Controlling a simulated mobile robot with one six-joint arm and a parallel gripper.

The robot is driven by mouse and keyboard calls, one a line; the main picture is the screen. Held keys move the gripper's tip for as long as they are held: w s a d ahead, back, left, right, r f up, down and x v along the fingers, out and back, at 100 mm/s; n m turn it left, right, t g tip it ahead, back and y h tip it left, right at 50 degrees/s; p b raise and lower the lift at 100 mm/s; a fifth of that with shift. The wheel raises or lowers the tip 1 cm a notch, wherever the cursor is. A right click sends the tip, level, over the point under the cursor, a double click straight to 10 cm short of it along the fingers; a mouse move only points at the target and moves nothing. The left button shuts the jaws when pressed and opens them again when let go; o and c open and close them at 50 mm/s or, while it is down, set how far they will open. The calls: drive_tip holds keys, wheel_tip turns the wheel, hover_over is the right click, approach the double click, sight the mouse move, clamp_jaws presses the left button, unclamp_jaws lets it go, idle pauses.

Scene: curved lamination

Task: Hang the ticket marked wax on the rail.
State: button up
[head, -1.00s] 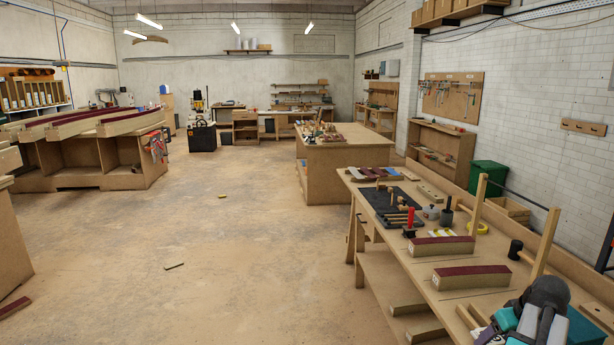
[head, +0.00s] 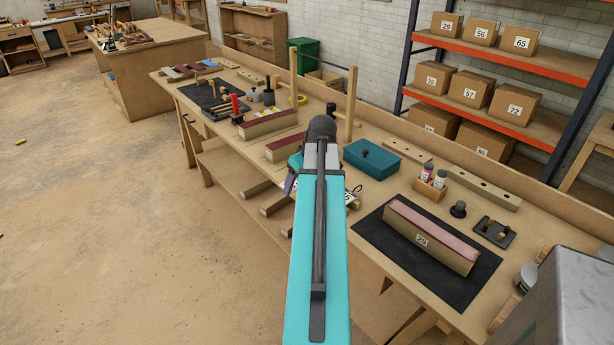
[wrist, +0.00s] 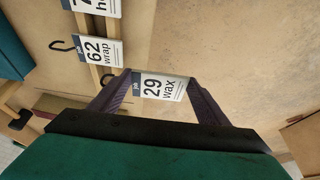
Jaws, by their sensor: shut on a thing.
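My gripper (wrist: 160,84) is shut on the white ticket marked 29 wax (wrist: 158,88), which sits between the two dark fingertips in the wrist view. A dark hook shows beside the left fingertip. Left of it, a ticket marked 62 wrap (wrist: 98,51) with a black hook lies across pale wooden strips (wrist: 91,22). A further ticket (wrist: 100,5) is cut off at the top edge. In the head view my teal arm hides most of the gripper and the wax ticket.
The long bench holds a teal box (head: 371,160), a dark mat (head: 375,237) with a curved block marked 20 (head: 428,240), a bottle holder (head: 430,188) and two upright posts (head: 351,103). Shelves of numbered cartons (head: 471,88) stand behind.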

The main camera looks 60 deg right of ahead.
drive_tip(key=w+a+r+n, duration=0.1)
drive_tip(key=w+a+r, duration=0.1)
drive_tip(key=w+a, duration=0.9)
drive_tip(key=w+a+r+n, duration=0.1)
drive_tip(key=w+a+r, duration=0.2)
drive_tip(key=w+a, duration=0.85)
drive_tip(key=w+a+r, duration=0.1)
drive_tip(key=w+a, duration=0.1)
drive_tip(key=a, duration=0.8)
drive_tip(key=w+a+r, duration=0.1)
drive_tip(key=a+r, duration=0.1)
drive_tip(key=a, duration=0.9)
drive_tip(key=w+a+r+n+y, duration=0.1)
drive_tip(key=w+a+r, duration=0.1)
drive_tip(key=a, duration=0.8)
drive_tip(key=shift+w+a, duration=0.2)
drive_tip(key=shift+w, duration=0.1)
drive_tip(key=shift+s, duration=0.1)
